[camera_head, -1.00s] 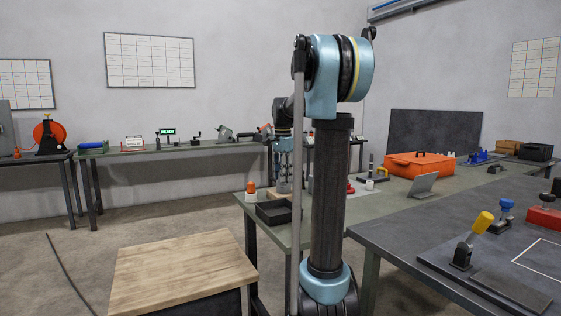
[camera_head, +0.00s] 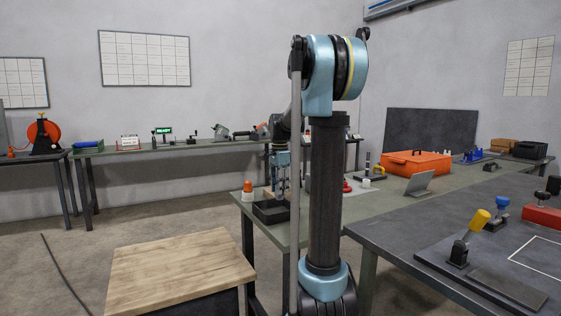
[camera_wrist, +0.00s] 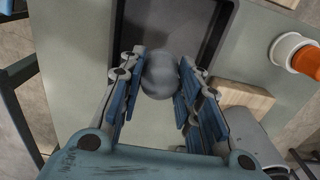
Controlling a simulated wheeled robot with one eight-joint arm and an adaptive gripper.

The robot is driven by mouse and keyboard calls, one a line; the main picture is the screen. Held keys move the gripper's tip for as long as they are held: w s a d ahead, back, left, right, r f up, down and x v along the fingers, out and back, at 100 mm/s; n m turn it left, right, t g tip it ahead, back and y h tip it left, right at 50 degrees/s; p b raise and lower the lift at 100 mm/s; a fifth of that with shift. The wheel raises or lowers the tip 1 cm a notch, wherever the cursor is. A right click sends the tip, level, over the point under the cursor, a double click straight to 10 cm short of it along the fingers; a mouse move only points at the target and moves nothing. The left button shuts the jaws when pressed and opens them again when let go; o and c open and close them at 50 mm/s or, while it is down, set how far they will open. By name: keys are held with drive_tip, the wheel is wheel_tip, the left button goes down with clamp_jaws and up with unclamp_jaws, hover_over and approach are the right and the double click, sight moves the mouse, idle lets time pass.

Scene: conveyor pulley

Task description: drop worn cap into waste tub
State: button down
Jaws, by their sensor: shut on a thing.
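My gripper (camera_wrist: 161,66) is shut on a grey, rounded cap (camera_wrist: 160,78), held between the two blue-padded fingers in the wrist view. The dark, open-topped waste tub (camera_wrist: 217,38) lies beyond and below the cap there. The cap overlaps the tub's near part in that picture; its height above the tub is hard to judge. In the head view my gripper (camera_head: 281,188) hangs down at the tub (camera_head: 268,219), which stands near the left end of the green bench. The cap is too small to make out there.
An orange-and-white item (camera_wrist: 290,48) stands right of the tub in the wrist view. A wooden block (camera_wrist: 243,97) is close to the right finger. An orange toolbox (camera_head: 416,162) is farther along the bench. A wood-topped stand (camera_head: 178,262) sits in front.

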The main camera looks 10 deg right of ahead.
drive_tip(key=c, duration=1.1)
unclamp_jaws()
drive_tip(key=shift+r, duration=0.15)
wheel_tip(320, 180, up, 12)
drive_tip(key=shift+f, duration=0.2)
drive_tip(key=s+f+n, duration=0.5)
drive_tip(key=s+f, duration=0.4)
drive_tip(key=s, duration=0.2)
drive_tip(key=s+f+n+t, duration=0.1)
drive_tip(key=s+f+n, duration=0.3)
drive_tip(key=s+f, duration=0.6)
drive_tip(key=s+f+n+t, duration=0.1)
drive_tip(key=s+f+n, duration=0.4)
drive_tip(key=s+f, duration=0.4)
drive_tip(key=shift+s+d+f+n, duration=0.1)
drive_tip(key=shift+s+n, duration=0.05)
drive_tip(key=shift+s, duration=1.1)
drive_tip(key=shift+s+d+f+n, duration=0.1)
drive_tip(key=shift+s+n, duration=0.05)
drive_tip(key=shift+s, duration=1.05)
